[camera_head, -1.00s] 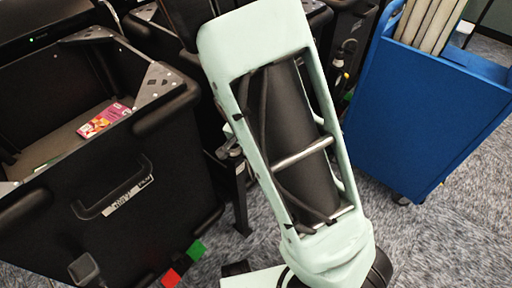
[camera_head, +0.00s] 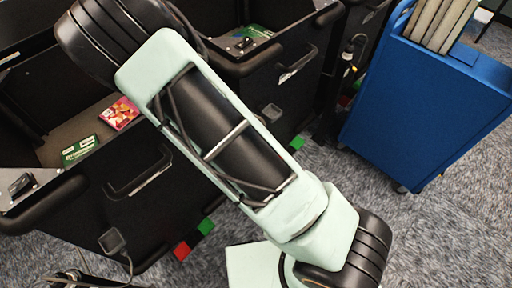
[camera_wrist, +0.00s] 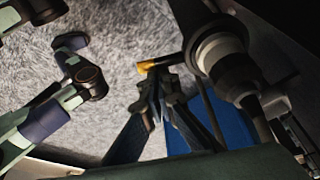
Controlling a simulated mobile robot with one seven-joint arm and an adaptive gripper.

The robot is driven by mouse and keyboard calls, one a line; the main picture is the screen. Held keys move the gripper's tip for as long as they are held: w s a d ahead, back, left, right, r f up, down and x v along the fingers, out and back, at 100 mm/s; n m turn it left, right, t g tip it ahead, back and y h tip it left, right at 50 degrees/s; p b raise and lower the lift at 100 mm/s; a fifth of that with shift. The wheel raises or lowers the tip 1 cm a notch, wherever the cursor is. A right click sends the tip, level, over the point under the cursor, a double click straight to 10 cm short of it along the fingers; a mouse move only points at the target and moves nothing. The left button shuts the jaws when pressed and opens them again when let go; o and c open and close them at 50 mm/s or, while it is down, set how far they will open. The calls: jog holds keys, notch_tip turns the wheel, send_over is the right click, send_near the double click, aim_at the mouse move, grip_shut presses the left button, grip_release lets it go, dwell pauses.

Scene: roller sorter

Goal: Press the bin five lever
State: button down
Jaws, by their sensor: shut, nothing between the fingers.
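Red (camera_head: 182,250) and green (camera_head: 205,226) tabs stick out low on the front of the left black bin (camera_head: 150,205) in the head view. Another green tab (camera_head: 297,143) shows on the black bin behind it. Bin numbers are not readable, so I cannot tell which tab is the bin five lever. In the wrist view my gripper (camera_wrist: 161,82) is shut and empty. A dark bar with a yellow part (camera_wrist: 158,63) lies just beyond its fingertips; I cannot tell whether they touch. In the head view my arm hides part of the bins.
The left bin holds a pink box (camera_head: 119,113) and a green box (camera_head: 80,150). A blue cart (camera_head: 430,110) with upright boards stands at the right, and blue also shows in the wrist view (camera_wrist: 238,125). Grey carpet (camera_head: 430,225) is free in front of the cart.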

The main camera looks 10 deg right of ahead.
jog(key=shift+a+m, duration=0.2)
jog(key=shift+m, duration=0.1)
dwell(0.4)
jog(key=shift+d, duration=0.1)
notch_tip(320, 180, up, 9)
jog(key=d+p, duration=0.1)
jog(key=shift+p, duration=0.4)
dwell(0.6)
